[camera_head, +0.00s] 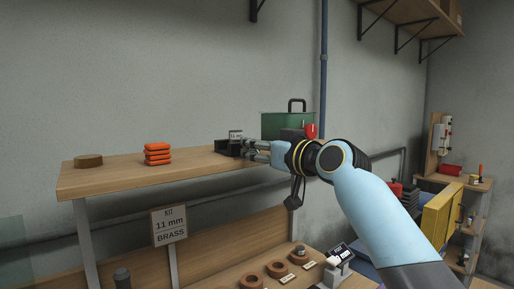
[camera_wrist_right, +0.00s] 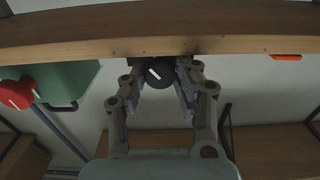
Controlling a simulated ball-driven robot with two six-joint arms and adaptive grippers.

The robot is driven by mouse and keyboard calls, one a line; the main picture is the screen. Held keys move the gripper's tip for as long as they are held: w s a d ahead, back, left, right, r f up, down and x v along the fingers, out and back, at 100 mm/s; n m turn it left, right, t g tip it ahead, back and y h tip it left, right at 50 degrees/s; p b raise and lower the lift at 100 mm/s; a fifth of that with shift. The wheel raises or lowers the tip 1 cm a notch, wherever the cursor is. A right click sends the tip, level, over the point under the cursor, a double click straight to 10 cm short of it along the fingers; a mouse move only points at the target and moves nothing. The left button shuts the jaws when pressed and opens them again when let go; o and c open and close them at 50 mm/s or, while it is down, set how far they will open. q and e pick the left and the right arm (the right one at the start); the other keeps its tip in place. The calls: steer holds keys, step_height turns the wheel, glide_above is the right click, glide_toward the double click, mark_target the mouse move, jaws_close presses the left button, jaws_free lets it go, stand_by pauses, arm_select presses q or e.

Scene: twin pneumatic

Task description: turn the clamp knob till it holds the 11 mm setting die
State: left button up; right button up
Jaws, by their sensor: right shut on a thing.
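The dark clamp (camera_head: 224,146) sits on the right end of the wooden shelf (camera_head: 130,177). A small plate marked 11 mm (camera_head: 236,134) stands at it; I cannot tell if the die is gripped, as the jaws are too small to see. My right gripper (camera_head: 246,147) reaches the clamp from the right. In the right wrist view the fingers of my right gripper (camera_wrist_right: 161,76) are shut on both sides of the round black clamp knob (camera_wrist_right: 160,73), which bears a white line. My left gripper is in neither view.
A green box (camera_head: 284,124) with a dark handle and a red knob (camera_head: 311,131) are close behind my right wrist. A KIT 11 mm BRASS sign (camera_head: 169,226) stands below, near several brown rings (camera_head: 276,268).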

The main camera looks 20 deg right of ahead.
jaws_close()
steer(key=m+p, duration=0.3)
steer(key=m, duration=0.2)
steer(key=shift+m, duration=0.3)
steer(key=o, duration=0.8)
jaws_free()
steer(key=shift+o, duration=0.3)
